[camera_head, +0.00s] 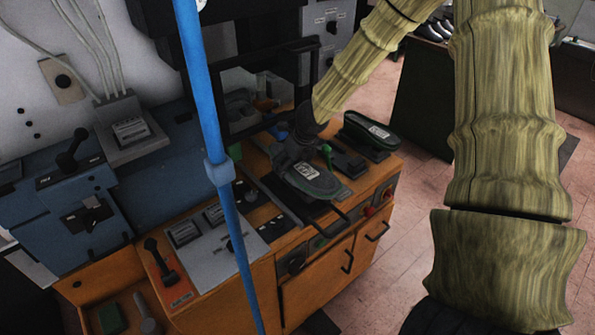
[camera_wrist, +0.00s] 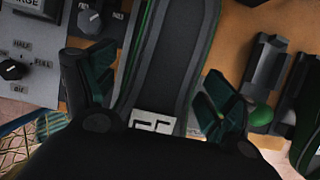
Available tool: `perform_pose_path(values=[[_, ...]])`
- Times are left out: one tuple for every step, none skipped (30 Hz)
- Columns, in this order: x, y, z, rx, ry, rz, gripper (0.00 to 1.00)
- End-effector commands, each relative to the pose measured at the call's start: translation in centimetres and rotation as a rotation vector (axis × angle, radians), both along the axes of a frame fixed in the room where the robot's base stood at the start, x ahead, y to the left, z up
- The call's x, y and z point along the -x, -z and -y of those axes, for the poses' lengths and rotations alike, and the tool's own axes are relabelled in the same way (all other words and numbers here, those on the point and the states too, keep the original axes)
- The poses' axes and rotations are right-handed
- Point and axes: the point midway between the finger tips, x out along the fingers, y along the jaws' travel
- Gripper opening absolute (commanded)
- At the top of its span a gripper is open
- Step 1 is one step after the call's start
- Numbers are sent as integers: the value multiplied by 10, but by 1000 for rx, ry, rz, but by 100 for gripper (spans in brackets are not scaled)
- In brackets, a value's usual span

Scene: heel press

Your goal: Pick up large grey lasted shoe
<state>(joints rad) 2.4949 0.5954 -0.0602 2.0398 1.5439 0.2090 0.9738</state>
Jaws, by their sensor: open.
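A dark grey lasted shoe (camera_head: 318,186) with a green edge and a white label lies sole up on the orange bench. In the wrist view the shoe's long dark sole (camera_wrist: 172,62) runs up from a white label. My gripper (camera_head: 292,147) is at one end of this shoe, its fingers partly lost against dark parts. In the wrist view my gripper (camera_wrist: 158,88) is open, with one finger on each side of the shoe. I cannot tell whether the fingers touch it. My gripper's dark body hides the near end.
A second dark shoe form (camera_head: 371,130) with a green edge and a white label lies to the right. A green knob (camera_wrist: 261,115) is close to the right finger. The orange bench (camera_head: 268,285) carries levers and a grey control panel. A blue pole (camera_head: 232,225) crosses the head view.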

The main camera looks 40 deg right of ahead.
Motion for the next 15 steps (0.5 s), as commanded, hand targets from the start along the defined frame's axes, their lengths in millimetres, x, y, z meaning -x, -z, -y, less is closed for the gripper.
perform_pose_path(values=[[0,0,0,0,0,0,85],[0,0,0,0,0,0,85],[0,0,0,0,0,0,85],[0,0,0,0,0,0,85],[0,0,0,0,0,0,85],[0,0,0,0,0,0,80],[0,0,0,0,1,0,74],[0,0,0,0,0,0,69],[0,0,0,0,0,0,61],[0,0,0,0,0,0,56],[0,0,0,0,0,0,50],[0,0,0,0,0,0,43],[0,0,0,0,0,0,38],[0,0,0,0,0,0,32],[-1,-1,0,0,0,2,28]])
